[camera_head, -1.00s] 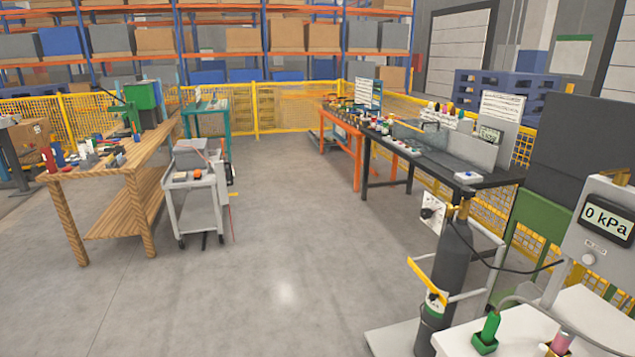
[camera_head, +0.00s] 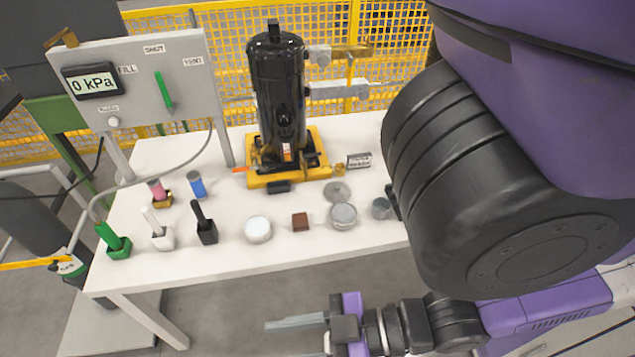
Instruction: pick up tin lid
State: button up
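A flat grey metal disc (camera_head: 337,192), which looks like a tin lid, lies on the white table near its middle. Just in front of it stands a short round grey tin (camera_head: 343,216) with a pale top; I cannot tell whether that top is a separate lid. My gripper (camera_head: 296,338) is low in front of the table, apart from these things, with its fingers pointing left. One finger shows clearly and part of a second shows at the bottom edge, with a gap between them. Nothing shows between them.
The white table (camera_head: 225,262) also holds a black compressor (camera_head: 280,95) on a yellow base, a white puck (camera_head: 258,229), a brown block (camera_head: 300,221), a small grey cup (camera_head: 381,208) and several coloured tools at left. A gauge panel (camera_head: 140,85) stands behind. My arm hides the table's right end.

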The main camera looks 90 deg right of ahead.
aim_at(335, 192)
jog(key=z, duration=0.4)
jog(key=k+z, duration=0.15)
jog(key=z, duration=0.65)
jog(key=k+z, duration=0.15)
jog(key=z, duration=0.25)
jog(key=k+l+z, duration=0.1)
jog(key=k+l, duration=0.15)
jog(key=j+u, duration=0.3)
jog(key=j, duration=0.15)
jog(key=j+u, duration=0.35)
jog(key=j, duration=0.05)
